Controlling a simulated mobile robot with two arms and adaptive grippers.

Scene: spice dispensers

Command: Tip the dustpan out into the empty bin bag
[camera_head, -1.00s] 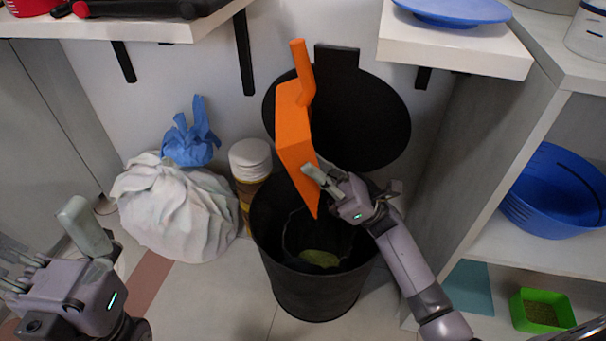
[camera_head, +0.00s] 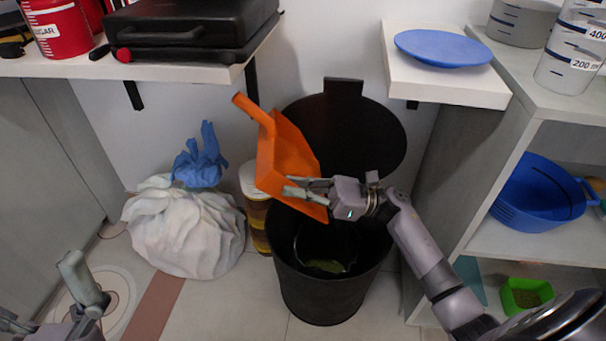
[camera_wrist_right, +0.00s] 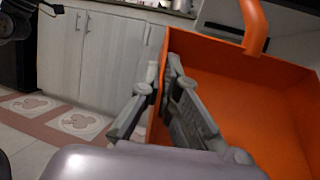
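The orange dustpan (camera_head: 290,152) is over the black bin (camera_head: 320,292), its handle pointing up and left. Its inside faces me and looks empty in the head view. My right gripper (camera_head: 308,190) is shut on the dustpan's side wall; the wrist view also shows the dustpan (camera_wrist_right: 245,100) with its wall between the fingers (camera_wrist_right: 165,105). The bin stands with its round lid (camera_head: 355,125) raised. A dark bag lines it, with a small yellow-green heap (camera_head: 326,266) at the bottom. My left gripper (camera_head: 50,300) is at the lower left, fingers apart and empty, partly cut off.
A tied white bag (camera_head: 185,232) with a blue top (camera_head: 200,155) stands on the floor left of the bin, beside a yellowish jar (camera_head: 257,215). Shelves overhang at upper left and right, one holding a blue plate (camera_head: 443,48). A shelf unit stands close on the right.

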